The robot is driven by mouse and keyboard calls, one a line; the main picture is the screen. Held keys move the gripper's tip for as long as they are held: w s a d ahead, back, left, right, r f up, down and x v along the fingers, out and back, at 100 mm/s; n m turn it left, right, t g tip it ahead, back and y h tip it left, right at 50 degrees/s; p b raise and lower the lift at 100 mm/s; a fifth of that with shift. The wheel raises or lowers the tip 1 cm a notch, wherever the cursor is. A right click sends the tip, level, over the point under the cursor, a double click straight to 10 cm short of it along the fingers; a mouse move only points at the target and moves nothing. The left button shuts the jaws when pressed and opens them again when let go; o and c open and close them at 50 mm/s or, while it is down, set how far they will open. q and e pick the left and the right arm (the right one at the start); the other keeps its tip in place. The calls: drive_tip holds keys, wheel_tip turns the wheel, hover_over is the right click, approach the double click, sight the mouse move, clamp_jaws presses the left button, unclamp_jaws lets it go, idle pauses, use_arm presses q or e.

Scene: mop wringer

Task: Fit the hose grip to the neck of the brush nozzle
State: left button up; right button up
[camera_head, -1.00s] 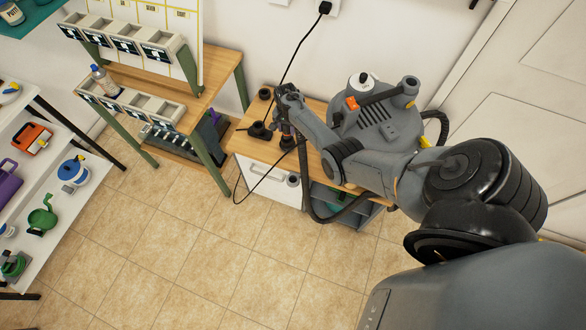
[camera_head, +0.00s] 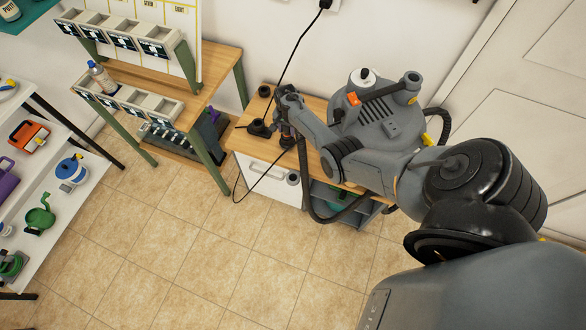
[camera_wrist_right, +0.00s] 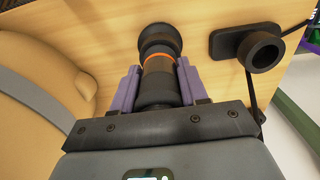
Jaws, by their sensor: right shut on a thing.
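My right gripper (camera_head: 286,132) is over the left end of the wooden bench top. In the right wrist view its purple fingers (camera_wrist_right: 150,85) are shut on the hose grip (camera_wrist_right: 157,75), a dark cylinder with an orange band. A wider black ring (camera_wrist_right: 160,38) shows at the grip's far end; I cannot tell whether it is part of the grip. A black fitting with a flat base and round open neck, seemingly the brush nozzle (camera_wrist_right: 262,51), stands apart to the right. It also shows left of the gripper in the head view (camera_head: 258,128). My left gripper is not in view.
A grey vacuum body (camera_head: 378,115) stands on the bench (camera_head: 240,142) right of the gripper. A dark hose (camera_head: 308,195) loops below the bench edge. A black cable (camera_head: 288,65) runs down from the wall. Another black round fitting (camera_head: 264,91) stands behind.

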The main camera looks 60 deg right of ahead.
idle(0.4)
drive_tip(key=shift+f, duration=0.15)
drive_tip(key=o, duration=1.1)
